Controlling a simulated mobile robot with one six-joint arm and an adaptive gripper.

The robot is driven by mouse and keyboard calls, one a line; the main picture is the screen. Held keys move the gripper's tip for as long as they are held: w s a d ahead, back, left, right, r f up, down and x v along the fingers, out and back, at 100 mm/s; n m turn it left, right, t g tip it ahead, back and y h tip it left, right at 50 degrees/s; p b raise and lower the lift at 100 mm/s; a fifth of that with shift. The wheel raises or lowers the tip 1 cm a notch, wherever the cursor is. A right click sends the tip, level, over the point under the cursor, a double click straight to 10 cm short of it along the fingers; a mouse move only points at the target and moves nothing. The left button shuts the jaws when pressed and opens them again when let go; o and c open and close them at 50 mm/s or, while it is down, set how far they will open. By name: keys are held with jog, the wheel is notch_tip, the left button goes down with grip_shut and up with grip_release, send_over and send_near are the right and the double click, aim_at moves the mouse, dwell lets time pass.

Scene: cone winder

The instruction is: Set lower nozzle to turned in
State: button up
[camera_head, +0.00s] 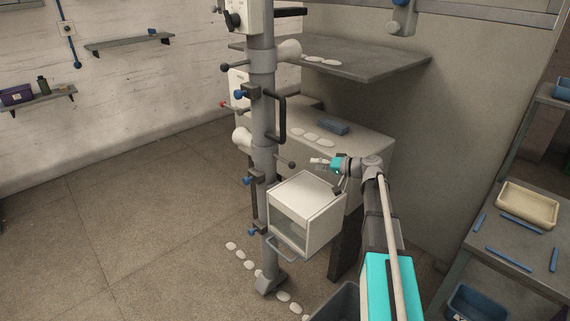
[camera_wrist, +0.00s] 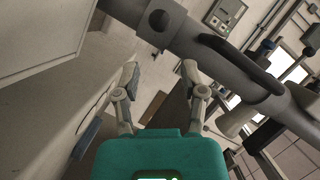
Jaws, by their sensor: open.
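The lower nozzle (camera_head: 242,137) is a pale cone on the grey upright column (camera_head: 262,110). In the head view it points left, away from the machine's shelves. A short lever with a dark ball (camera_head: 290,165) sticks out on the right side of the column near its height. My gripper (camera_head: 318,161) is open and empty, right of this ball and apart from it. In the wrist view its spread fingers (camera_wrist: 165,88) face the column, with a collar and dark knob (camera_wrist: 157,22) beyond them.
The upper nozzle (camera_head: 289,50) points right, toward the upper shelf (camera_head: 350,57). A black hooped handle (camera_head: 281,117) juts from the column above the ball lever. A white box (camera_head: 305,210) stands below my gripper. A side table (camera_head: 470,265) with a cream tray (camera_head: 528,205) is at right.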

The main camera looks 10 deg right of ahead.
aim_at(286, 162)
jog(key=b+x, duration=0.2)
jog(key=x, duration=1)
jog(key=shift+w+a, duration=0.1)
jog(key=shift+a, duration=0.1)
grip_shut()
